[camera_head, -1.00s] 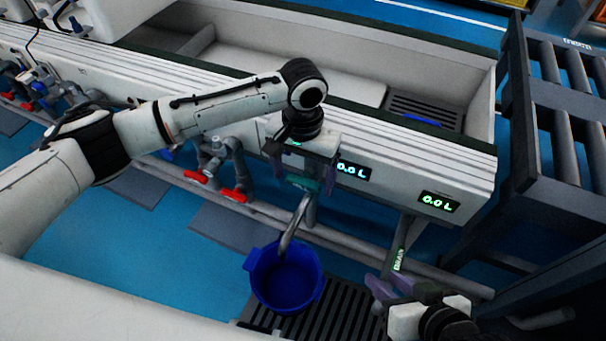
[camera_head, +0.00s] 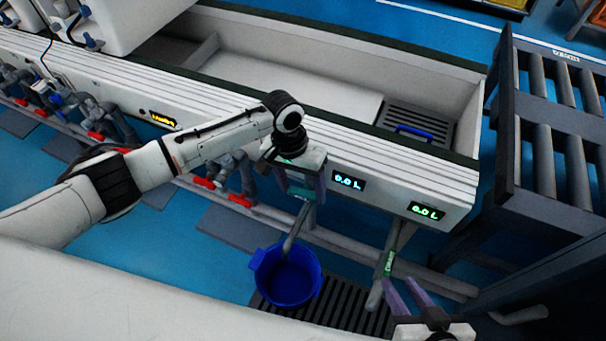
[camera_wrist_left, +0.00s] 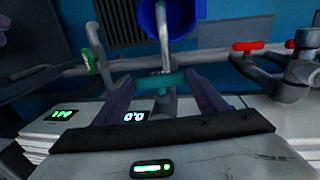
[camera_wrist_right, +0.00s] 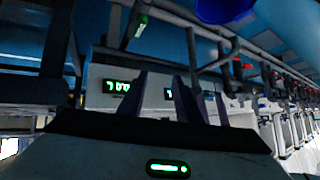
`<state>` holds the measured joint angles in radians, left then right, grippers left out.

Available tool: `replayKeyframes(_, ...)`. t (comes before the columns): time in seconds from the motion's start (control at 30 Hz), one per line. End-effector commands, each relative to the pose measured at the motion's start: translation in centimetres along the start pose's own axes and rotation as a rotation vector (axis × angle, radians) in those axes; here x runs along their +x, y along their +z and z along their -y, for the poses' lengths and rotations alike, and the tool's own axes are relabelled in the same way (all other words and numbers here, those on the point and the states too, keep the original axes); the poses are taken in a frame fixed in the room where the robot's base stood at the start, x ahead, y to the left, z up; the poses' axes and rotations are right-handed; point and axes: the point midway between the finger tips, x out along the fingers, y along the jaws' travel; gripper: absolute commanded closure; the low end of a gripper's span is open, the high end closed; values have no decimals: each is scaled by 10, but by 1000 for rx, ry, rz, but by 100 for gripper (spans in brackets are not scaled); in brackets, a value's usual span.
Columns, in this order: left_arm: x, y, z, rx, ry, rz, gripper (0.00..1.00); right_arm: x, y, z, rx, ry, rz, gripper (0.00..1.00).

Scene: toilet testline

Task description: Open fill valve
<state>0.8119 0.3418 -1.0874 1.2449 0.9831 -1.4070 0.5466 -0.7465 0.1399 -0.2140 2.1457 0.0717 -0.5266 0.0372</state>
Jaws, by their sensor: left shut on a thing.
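My left gripper (camera_head: 299,190) points down at the front of the trough, above the blue bucket. It is shut on the teal valve handle, which shows between its fingertips in the left wrist view (camera_wrist_left: 160,82). The grey spout pipe (camera_head: 296,228) runs from below that handle down to the bucket (camera_head: 290,280). The gripper hides much of the handle in the head view. My right gripper (camera_head: 402,287) is open and empty at the lower right, near the green-labelled drain pipe (camera_head: 388,262); its two separated purple fingers also show in the right wrist view (camera_wrist_right: 160,85).
The trough front carries two lit displays, one reading 0.0 L (camera_head: 348,181) and another (camera_head: 426,210) to its right. Red-handled valves (camera_head: 205,183) stand left of the left gripper. A dark roller rack (camera_head: 540,190) is at right. The bucket stands on a floor grate (camera_head: 335,300).

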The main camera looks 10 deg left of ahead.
Motion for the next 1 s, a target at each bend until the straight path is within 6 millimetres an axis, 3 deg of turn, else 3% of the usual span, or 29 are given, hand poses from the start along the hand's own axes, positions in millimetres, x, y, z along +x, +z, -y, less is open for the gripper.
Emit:
replayKeyframes(0.03, -6, 2, 0, -4, 19, 6, 57, -7, -7, 0, -9, 3, 10, 69)
replayKeyframes(0.3, -1, 2, 5, -5, 142, 6, 57, -10, -8, -2, -36, 10, 33, 69)
replayKeyframes(0.7, 7, 0, 14, -4, 448, 3, 57, 3, 2, -4, -23, 6, 19, 69)
replayKeyframes(1.0, 7, 0, 16, -1, 578, 3, 57, 4, 6, 0, 4, -3, 2, 69)
